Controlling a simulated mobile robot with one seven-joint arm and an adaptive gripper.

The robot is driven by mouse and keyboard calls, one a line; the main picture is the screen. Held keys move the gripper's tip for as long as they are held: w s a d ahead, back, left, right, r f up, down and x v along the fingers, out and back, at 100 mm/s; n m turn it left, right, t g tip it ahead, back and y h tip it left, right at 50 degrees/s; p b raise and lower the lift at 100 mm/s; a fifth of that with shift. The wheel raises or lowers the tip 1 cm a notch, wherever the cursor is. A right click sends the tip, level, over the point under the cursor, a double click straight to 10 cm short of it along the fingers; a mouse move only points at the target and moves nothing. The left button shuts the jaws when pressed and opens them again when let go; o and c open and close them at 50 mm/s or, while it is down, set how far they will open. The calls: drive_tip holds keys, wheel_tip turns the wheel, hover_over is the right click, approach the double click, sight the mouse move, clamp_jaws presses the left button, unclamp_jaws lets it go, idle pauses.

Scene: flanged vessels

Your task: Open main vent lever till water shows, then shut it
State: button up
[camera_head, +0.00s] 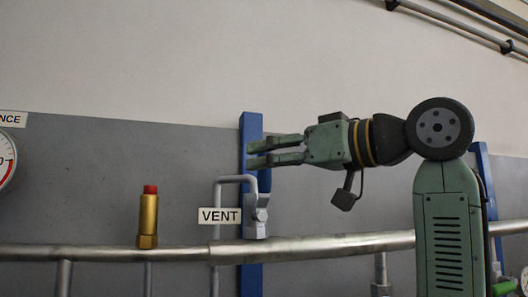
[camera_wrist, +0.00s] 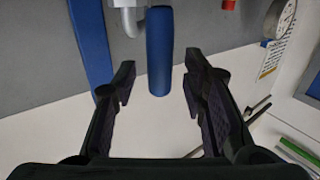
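The vent valve (camera_head: 255,213) is a small grey fitting on the horizontal pipe, beside a white VENT label (camera_head: 219,216). A grey bent vent tube (camera_head: 217,196) arches from it and runs down in front of the pipe. No water shows at the tube. The blue lever handle (camera_wrist: 159,50) lies between the fingers of my gripper (camera_wrist: 160,72) in the wrist view, with gaps on both sides. In the head view, my gripper (camera_head: 251,154) is open above the valve, fingers pointing left. There I cannot separate the handle from the blue post behind.
The blue post (camera_head: 252,128) stands behind the valve and also shows in the wrist view (camera_wrist: 92,45). A brass fitting with a red top (camera_head: 149,215) stands on the pipe (camera_head: 330,245) to the left. A gauge (camera_head: 5,158) is at the left edge.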

drive_tip(key=shift+x, duration=0.95)
clamp_jaws()
